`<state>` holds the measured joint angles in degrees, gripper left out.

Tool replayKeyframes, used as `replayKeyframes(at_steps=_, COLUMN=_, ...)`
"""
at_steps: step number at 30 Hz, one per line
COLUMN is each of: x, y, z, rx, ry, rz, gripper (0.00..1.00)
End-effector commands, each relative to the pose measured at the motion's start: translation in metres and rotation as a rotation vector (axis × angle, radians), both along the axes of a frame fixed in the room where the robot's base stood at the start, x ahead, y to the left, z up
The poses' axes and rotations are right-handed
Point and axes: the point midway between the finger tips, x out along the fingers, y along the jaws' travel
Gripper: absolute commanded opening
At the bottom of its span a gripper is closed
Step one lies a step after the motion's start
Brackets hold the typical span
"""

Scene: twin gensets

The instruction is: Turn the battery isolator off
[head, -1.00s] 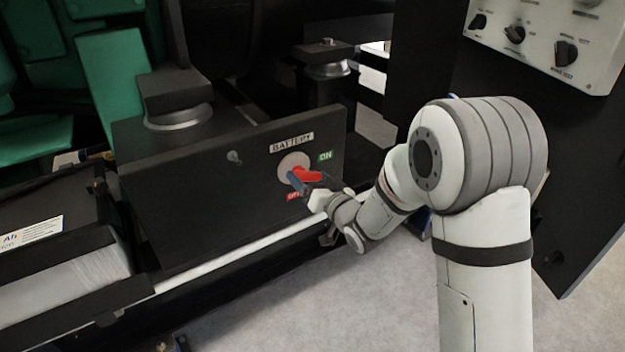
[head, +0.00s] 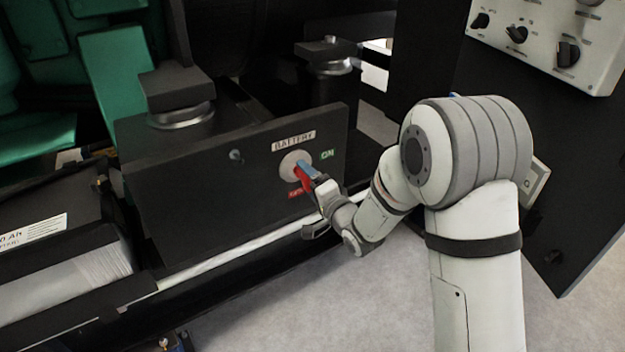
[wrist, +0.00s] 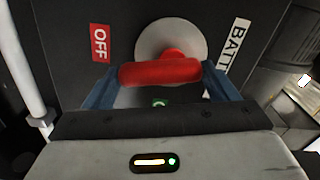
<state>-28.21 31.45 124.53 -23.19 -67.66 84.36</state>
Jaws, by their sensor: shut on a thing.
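The battery isolator has a red handle (head: 303,181) on a round pale disc (head: 292,163), set in a black panel under a BATTERY label. A green ON label (head: 327,154) is to its right and a red OFF label (head: 296,194) below it. The handle slopes down toward OFF in the head view. In the wrist view the red handle (wrist: 160,72) lies across the picture between my two blue fingers, with the OFF label (wrist: 100,43) at upper left. My gripper (head: 304,174) is shut on the handle. It hides part of the handle in the head view.
A white rail (head: 235,250) runs below the panel. A battery (head: 75,270) sits at the lower left. A control box with knobs (head: 550,40) is at the upper right on a black cabinet. The floor (head: 330,310) in front is bare.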

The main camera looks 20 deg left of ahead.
Motion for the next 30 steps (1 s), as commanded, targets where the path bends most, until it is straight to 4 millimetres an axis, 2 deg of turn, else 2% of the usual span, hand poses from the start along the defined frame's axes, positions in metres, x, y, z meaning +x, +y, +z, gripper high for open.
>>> replayKeyframes(at_steps=12, x=-0.0023, y=0.0038, z=0.0012, rx=0.150, ry=0.169, rz=0.003, gripper=0.57)
replayKeyframes(at_steps=30, x=-0.0030, y=0.0045, z=0.0011, rx=0.183, ry=0.208, rz=0.004, gripper=0.57)
